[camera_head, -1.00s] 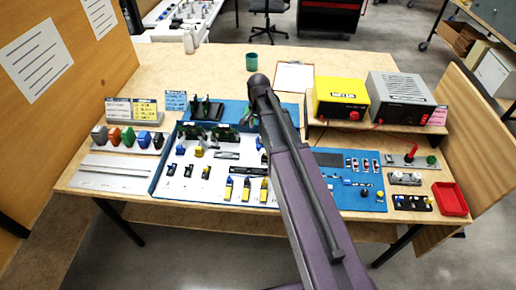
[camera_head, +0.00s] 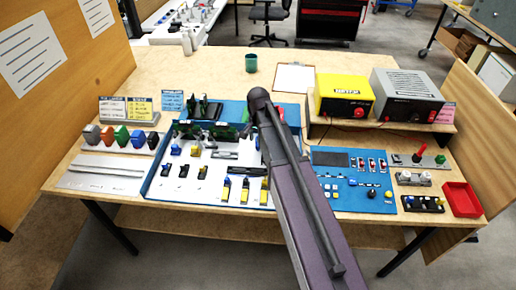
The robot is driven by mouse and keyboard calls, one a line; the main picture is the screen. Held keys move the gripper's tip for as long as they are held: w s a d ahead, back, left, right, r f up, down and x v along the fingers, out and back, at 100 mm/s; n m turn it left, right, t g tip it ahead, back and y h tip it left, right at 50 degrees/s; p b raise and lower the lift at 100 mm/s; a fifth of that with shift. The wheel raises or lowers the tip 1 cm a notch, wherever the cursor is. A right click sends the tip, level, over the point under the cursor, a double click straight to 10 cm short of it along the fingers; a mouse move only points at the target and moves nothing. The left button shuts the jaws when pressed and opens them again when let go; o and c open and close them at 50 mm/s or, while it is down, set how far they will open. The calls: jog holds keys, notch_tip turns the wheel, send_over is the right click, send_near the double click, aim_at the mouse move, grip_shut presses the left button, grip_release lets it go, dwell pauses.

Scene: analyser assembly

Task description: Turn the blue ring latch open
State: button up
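The blue ring latch cannot be told for sure at this size. A small blue part (camera_head: 176,149) sits on the white board (camera_head: 205,170) in the blue-edged tray, left of a yellow part (camera_head: 195,150). A blue knob-like piece (camera_head: 138,138) also stands in the row of coloured pieces at the left. My purple-grey arm reaches up across the middle of the table and hides the right part of the white board. My gripper cannot be made out; it seems to be hidden behind my arm.
A blue control panel (camera_head: 345,197) lies right of my arm. A yellow box (camera_head: 343,92) and a grey box (camera_head: 405,92) stand on a raised shelf behind it. A red tray (camera_head: 462,199) is at the right edge. The table's back left is clear.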

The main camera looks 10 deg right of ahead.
jog(key=shift+f+b, duration=1)
jog(key=shift+f, duration=0.3)
jog(key=shift+c, duration=0.3)
grip_shut()
